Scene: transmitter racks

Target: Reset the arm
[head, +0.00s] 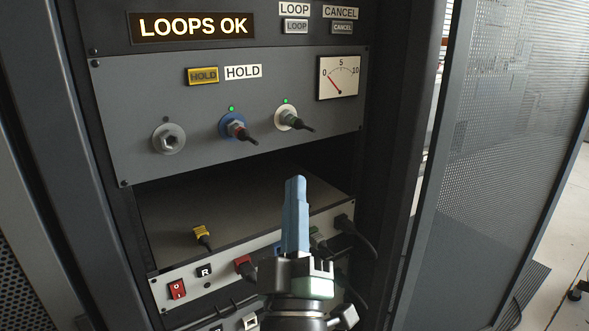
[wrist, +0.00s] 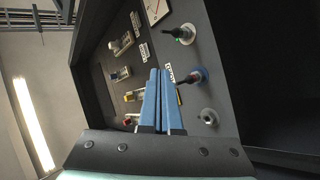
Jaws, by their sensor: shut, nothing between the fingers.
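My gripper (head: 295,182) is shut, with its blue fingers together and nothing between them. In the head view it points up in front of the open bay below the grey connector panel (head: 200,105). In the wrist view my gripper (wrist: 160,75) appears in front of the panel, with the blue-ringed connector just right of the fingertips. I cannot tell from the frames whether the fingers touch anything, but they appear clear of the panel.
The panel has an empty socket (head: 168,138), a blue-ringed connector (head: 236,127) and a white-ringed connector (head: 290,118). The display (head: 193,26) reads "LOOPS OK". A yellow plug (head: 202,235) lies in the bay. A perforated door (head: 500,150) stands open at right.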

